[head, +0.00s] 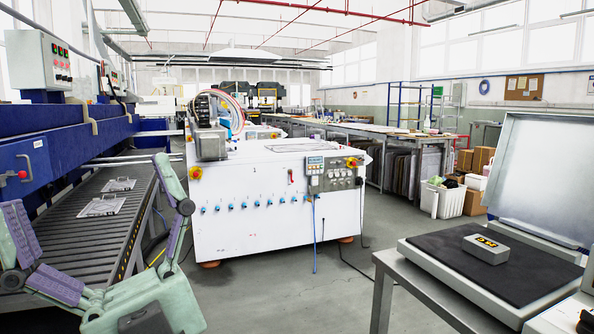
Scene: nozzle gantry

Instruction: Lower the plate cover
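The plate cover (543,180) is a pale grey panel at the right of the head view, standing raised at the back of a low unit. Its right edge is cut off by the picture. Below it lies the flat black plate (440,252) with a light metal rim. My gripper (85,180), green with purple pads, is large at the lower left, far from the cover. Its two fingers are spread wide with nothing between them.
A grey block (486,248) with yellow marks lies on the black plate. A metal table (384,295) carries the unit. A white machine (255,215) stands in the middle, and a roller conveyor (85,235) runs at left.

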